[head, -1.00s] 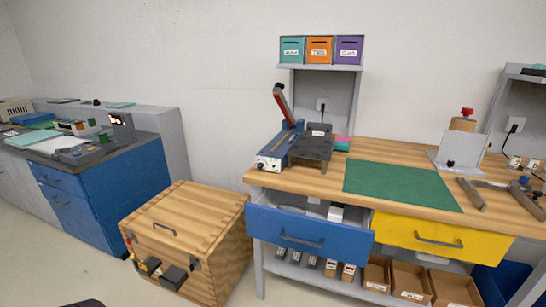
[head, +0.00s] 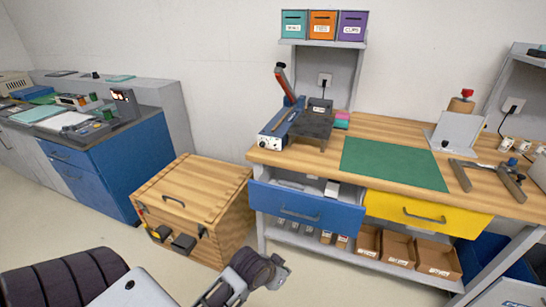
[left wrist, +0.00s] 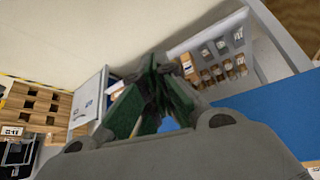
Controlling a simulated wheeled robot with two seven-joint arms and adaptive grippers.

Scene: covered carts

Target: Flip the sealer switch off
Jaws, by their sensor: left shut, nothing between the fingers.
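The sealer (head: 283,124) is a blue device with a raised arm ending in a red handle, on the left end of the wooden bench. Its white front panel (head: 268,142) carries small dark controls; which one is the switch, and its position, is too small to tell. My left gripper (head: 280,270) is low at the bottom middle of the head view, in front of and below the bench, well apart from the sealer. In the left wrist view the left gripper (left wrist: 156,75), with green finger pads, is shut and empty. My right gripper is not in view.
The bench (head: 390,130) bears a green mat (head: 393,163). Below are a blue drawer (head: 303,206), partly open, and a yellow drawer (head: 425,213). A wooden chest (head: 195,205) stands left of the bench, a blue cabinet (head: 125,165) farther left. Floor in front is free.

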